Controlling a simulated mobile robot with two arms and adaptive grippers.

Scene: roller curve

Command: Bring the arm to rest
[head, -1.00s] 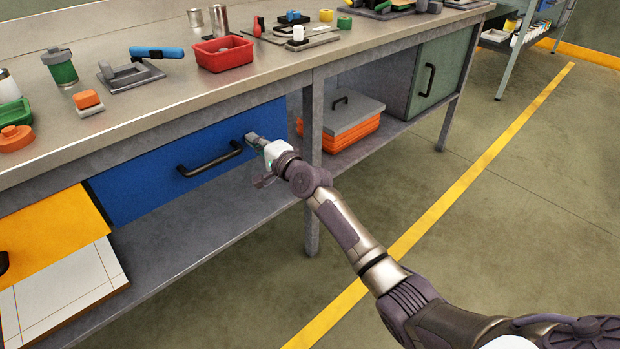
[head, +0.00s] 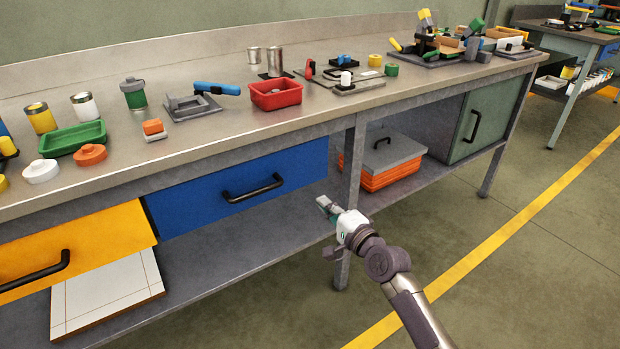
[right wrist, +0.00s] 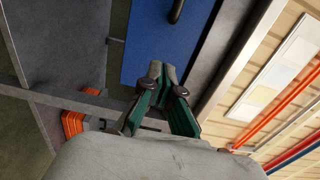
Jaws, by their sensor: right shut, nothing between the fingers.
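My right gripper (head: 326,205) is in the head view, in front of the workbench near its middle leg, to the right of and a little below the blue drawer's black handle (head: 253,188). It is shut and empty, apart from the handle. The blue drawer (head: 215,192) looks closed or nearly so. In the right wrist view my right gripper's green-sided fingers (right wrist: 165,75) meet at the tips, with the blue drawer front (right wrist: 160,40) beyond them. My left gripper is in neither view.
The workbench top (head: 200,140) carries a red bin (head: 276,95), a green tray (head: 73,138) and several small parts. A yellow drawer (head: 75,248) sticks out at the left. Orange boxes (head: 385,172) sit on the lower shelf. The floor (head: 500,270) at right is clear.

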